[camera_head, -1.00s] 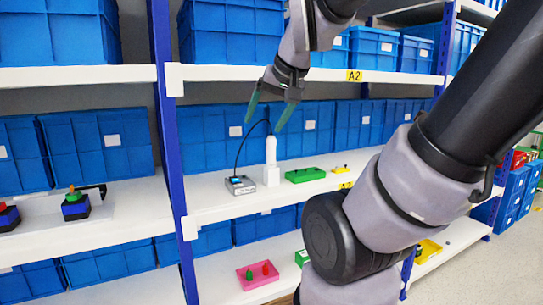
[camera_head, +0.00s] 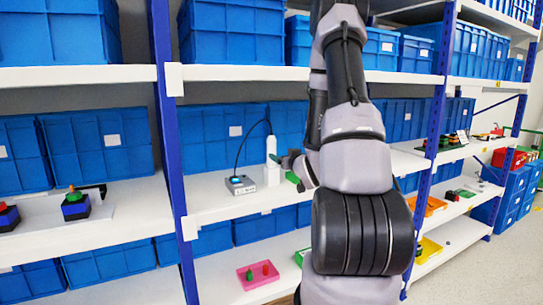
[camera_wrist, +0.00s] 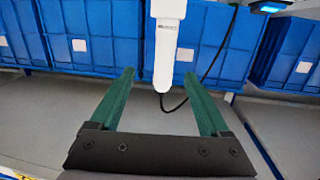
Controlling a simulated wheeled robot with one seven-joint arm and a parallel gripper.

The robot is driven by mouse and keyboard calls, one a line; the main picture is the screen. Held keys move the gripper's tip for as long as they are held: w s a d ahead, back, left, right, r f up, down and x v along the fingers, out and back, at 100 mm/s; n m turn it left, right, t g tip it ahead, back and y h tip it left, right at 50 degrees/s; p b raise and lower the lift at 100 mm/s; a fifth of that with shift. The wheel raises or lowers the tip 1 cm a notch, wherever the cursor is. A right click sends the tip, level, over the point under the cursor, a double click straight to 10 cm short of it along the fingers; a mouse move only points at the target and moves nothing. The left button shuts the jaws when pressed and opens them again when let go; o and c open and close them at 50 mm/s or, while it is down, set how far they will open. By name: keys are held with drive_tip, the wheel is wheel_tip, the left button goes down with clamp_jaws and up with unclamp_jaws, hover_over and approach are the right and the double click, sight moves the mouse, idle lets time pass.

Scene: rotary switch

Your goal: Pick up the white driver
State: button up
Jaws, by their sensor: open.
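The white driver (camera_head: 271,148) stands upright in a white holder (camera_head: 271,176) on the middle shelf. A dark cable runs from the driver to a small grey box (camera_head: 240,185) with a lit screen. My gripper (camera_head: 283,167) is at the driver's right side, with its green fingers pointing towards it. In the wrist view, the driver (camera_wrist: 166,45) shows between the two green fingertips, with a gap on each side. My gripper (camera_wrist: 158,75) is open and holds nothing. My arm hides the shelf to the right.
Blue bins (camera_head: 95,140) line the back of the shelf. A blue upright (camera_head: 172,150) stands to the left. The upper shelf (camera_head: 240,73) is above the driver. A pink tray (camera_head: 258,275) lies on the lower shelf. The shelf front left of the grey box is clear.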

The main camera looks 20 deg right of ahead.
drive_tip(key=shift+n+t+y, duration=0.4)
drive_tip(key=shift+t, duration=0.1)
drive_tip(key=w, duration=0.3)
drive_tip(key=w+f, duration=0.1)
drive_tip(key=w, duration=0.2)
drive_tip(key=w+f, duration=0.1)
drive_tip(key=w, duration=0.2)
drive_tip(key=shift+w, duration=0.35)
clamp_jaws()
